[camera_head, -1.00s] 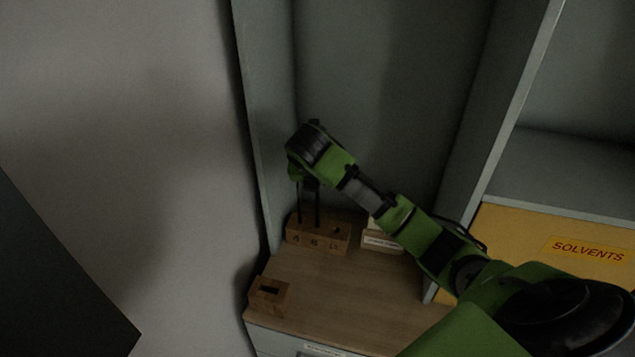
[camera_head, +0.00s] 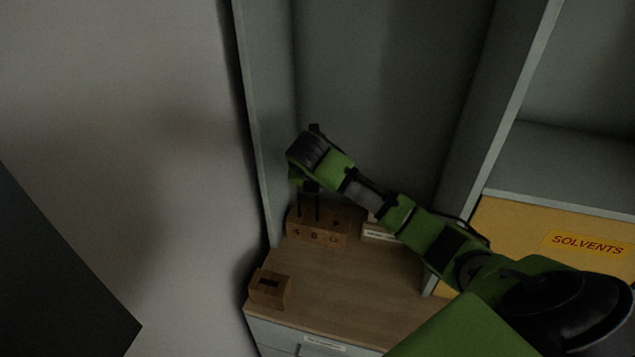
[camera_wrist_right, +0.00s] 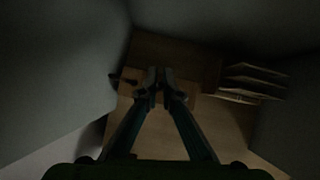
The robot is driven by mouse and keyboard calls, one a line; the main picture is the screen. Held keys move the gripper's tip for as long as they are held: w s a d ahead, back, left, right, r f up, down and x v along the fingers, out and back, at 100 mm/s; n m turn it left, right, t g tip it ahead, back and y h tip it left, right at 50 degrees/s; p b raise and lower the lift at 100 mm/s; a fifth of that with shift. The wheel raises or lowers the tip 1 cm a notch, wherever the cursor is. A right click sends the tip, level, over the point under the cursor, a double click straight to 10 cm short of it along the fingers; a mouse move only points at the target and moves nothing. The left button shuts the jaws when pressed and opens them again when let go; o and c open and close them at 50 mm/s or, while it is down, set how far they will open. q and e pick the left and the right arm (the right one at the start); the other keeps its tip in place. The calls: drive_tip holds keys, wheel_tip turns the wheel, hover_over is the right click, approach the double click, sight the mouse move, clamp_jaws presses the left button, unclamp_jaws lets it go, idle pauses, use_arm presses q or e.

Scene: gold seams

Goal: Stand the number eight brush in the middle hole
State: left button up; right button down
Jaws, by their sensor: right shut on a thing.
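A wooden block (camera_head: 322,237) with three numbered holes stands at the back left of the wooden top. A dark thin brush (camera_head: 299,205) stands upright at its left hole. My right gripper (camera_head: 311,187) is above the block, shut on a second dark brush (camera_head: 318,210), the number eight brush. This brush is upright, and its lower end meets the block at the middle hole; how deep it sits I cannot tell. The right hole (camera_head: 336,223) looks empty. In the dark right wrist view my fingers (camera_wrist_right: 160,75) close over the block. My left gripper is not in view.
A small wooden block with a dark slot (camera_head: 268,291) sits at the front left edge. A stack with a white label (camera_head: 378,234) lies right of the holed block. Cabinet walls (camera_head: 262,130) close in on the left and back. A yellow SOLVENTS panel (camera_head: 560,243) is at right.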

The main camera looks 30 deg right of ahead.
drive_tip(key=shift+f, duration=0.4)
idle(0.3)
drive_tip(key=c, duration=2.2)
unclamp_jaws()
drive_tip(key=shift+o, duration=0.2)
drive_tip(key=v, duration=1.2)
